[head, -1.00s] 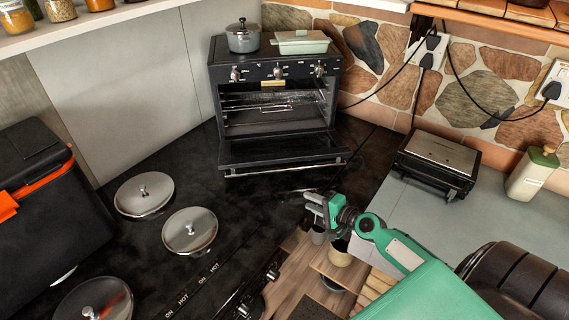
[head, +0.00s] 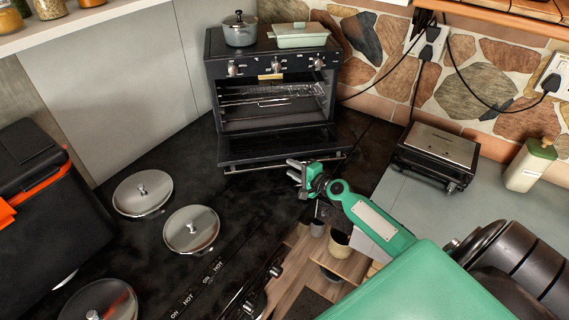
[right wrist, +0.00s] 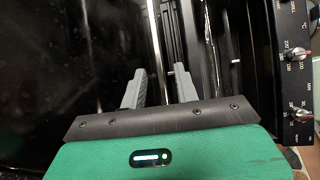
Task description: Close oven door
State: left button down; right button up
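The black oven (head: 268,105) stands at the back of the dark counter. Its door (head: 275,147) is folded down and open, with the rack and dark inside showing. A metal handle bar (head: 285,164) runs along the door's front edge. My right gripper (head: 292,172) is in front of the door's right part, close to the handle. Whether a finger touches the door I cannot tell. My left gripper is not in view.
A grey pot (head: 240,32) and a pale green dish (head: 301,36) sit on the oven. A black grill (head: 437,155) and a bottle (head: 530,165) stand at the right. Round lids (head: 191,230) cover hobs at the left, beside a black box (head: 45,215).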

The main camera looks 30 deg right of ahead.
aim_at(284, 163)
jog(key=shift+x, duration=2.3)
jog(key=shift+c, duration=0.2)
grip_shut()
